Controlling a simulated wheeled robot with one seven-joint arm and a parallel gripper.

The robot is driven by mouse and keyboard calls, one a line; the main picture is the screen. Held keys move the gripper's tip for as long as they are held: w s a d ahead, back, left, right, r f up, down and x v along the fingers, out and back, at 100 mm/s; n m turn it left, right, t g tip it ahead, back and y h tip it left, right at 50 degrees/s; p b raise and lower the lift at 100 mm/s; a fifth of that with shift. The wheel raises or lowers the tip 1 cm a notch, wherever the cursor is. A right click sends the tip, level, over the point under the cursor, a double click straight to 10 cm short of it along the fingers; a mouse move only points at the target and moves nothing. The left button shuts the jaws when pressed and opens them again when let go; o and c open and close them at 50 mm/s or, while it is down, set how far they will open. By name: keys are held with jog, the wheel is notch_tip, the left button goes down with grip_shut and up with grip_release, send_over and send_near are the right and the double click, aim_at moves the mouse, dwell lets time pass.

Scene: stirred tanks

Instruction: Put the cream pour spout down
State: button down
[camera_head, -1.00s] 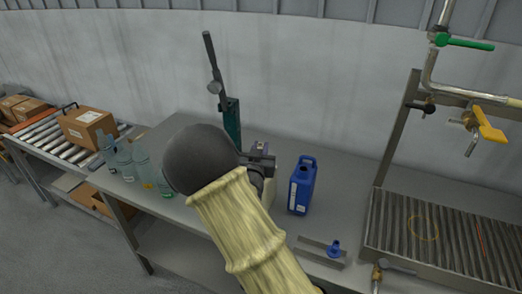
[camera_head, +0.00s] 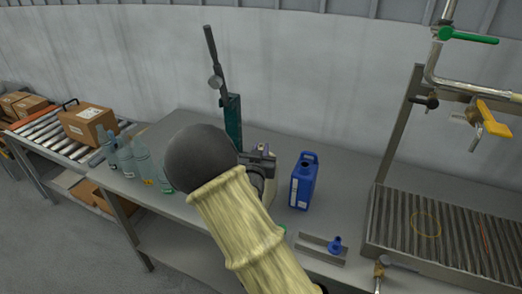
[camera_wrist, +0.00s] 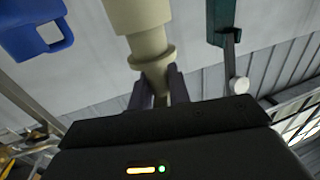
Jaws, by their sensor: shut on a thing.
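My gripper (camera_wrist: 158,85) is shut on the narrow end of the cream pour spout (camera_wrist: 138,18) in the wrist view. The spout has a collar just beyond the fingers and a wider round part that runs out of the top of the picture. In the head view my arm hides most of the gripper (camera_head: 263,155). A cream patch shows beside it, but I cannot tell whether it is the spout. Whether the spout touches the bench is hidden.
A blue jug (camera_head: 303,182) stands right of my gripper on the grey bench (camera_head: 347,190). A blue spout (camera_head: 335,245) sits at a metal holder (camera_head: 312,247) near the front. Clear bottles (camera_head: 127,160) stand left, a green press (camera_head: 232,122) behind, a slatted drain tray (camera_head: 447,225) right.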

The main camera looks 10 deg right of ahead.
jog(key=c, duration=1.3)
grip_release()
jog(key=shift+r, duration=0.15)
jog(key=shift+r+p, duration=0.55)
jog(key=shift+p, duration=0.2)
jog(key=b+v, duration=0.2)
jog(key=v, duration=1)
jog(key=shift+f+b, duration=0.1)
jog(key=shift+b, duration=0.3)
